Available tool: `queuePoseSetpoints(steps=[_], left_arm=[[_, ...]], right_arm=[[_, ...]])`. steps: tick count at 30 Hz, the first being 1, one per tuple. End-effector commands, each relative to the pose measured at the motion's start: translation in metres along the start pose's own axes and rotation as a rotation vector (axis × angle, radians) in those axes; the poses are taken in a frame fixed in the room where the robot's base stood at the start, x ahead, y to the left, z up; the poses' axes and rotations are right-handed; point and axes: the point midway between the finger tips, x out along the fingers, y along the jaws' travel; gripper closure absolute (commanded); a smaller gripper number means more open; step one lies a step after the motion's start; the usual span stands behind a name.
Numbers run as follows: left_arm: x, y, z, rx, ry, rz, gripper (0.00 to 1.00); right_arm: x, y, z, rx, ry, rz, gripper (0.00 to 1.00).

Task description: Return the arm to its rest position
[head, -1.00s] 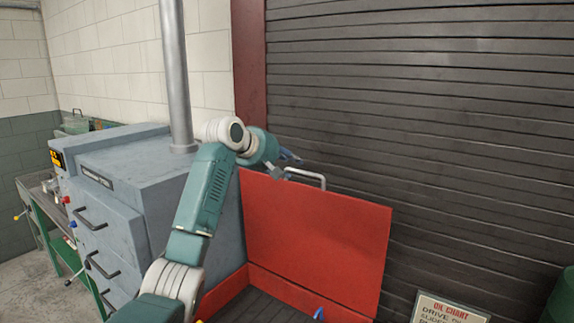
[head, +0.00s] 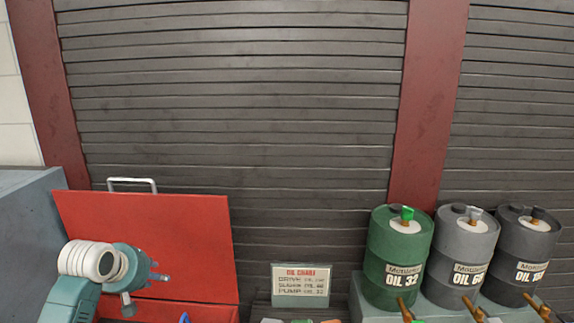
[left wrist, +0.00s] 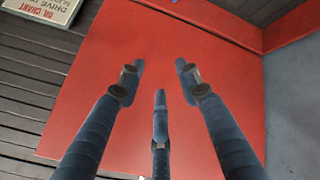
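My left arm comes in at the lower left of the head view, with its gripper (head: 149,292) in front of the red raised lid (head: 185,235). In the left wrist view my left gripper (left wrist: 160,73) has its three dark fingers spread, with nothing between them. The red lid (left wrist: 100,60) fills most of that view behind the fingers. The lid's metal handle (head: 132,183) is at its top edge, apart from the gripper. My right gripper is not in view.
A grey cabinet (head: 30,235) stands at the left. An oil chart sign (head: 301,284) stands right of the lid. A green drum (head: 398,262) and two grey drums (head: 465,255) (head: 522,250) with taps stand at the right, before a dark shutter (head: 240,110).

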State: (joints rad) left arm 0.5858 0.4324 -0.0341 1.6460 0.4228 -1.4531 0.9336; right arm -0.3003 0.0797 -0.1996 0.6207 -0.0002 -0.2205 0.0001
Motion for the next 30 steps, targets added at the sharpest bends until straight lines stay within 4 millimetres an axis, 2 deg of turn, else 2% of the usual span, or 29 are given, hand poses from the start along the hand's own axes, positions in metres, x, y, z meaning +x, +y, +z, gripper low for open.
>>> queuePoseSetpoints(steps=[1, 5, 9, 12, 15, 18, 24, 30], left_arm=[[0.009, -0.020, 0.039, 0.082, -0.031, -0.028, 0.65], [0.015, -0.067, 0.128, 0.302, -0.104, -0.082, 0.65], [-0.001, -0.120, 0.219, 0.525, -0.193, -0.118, 0.65], [-0.022, -0.150, 0.269, 0.656, -0.248, -0.129, 0.65], [-0.043, -0.173, 0.304, 0.748, -0.293, -0.135, 0.65], [-0.063, -0.190, 0.330, 0.818, -0.330, -0.137, 0.65], [-0.100, -0.217, 0.367, 0.926, -0.392, -0.140, 0.65], [-0.137, -0.237, 0.392, 1.010, -0.445, -0.144, 0.65]], right_arm=[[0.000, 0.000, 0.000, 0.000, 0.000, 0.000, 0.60], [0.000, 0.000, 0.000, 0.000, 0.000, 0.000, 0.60], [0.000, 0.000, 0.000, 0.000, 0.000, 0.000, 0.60], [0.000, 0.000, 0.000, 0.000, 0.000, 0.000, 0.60], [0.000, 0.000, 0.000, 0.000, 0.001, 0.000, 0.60], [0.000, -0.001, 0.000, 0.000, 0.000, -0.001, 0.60], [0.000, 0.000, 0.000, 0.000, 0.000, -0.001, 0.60], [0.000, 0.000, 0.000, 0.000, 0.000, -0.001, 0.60]])
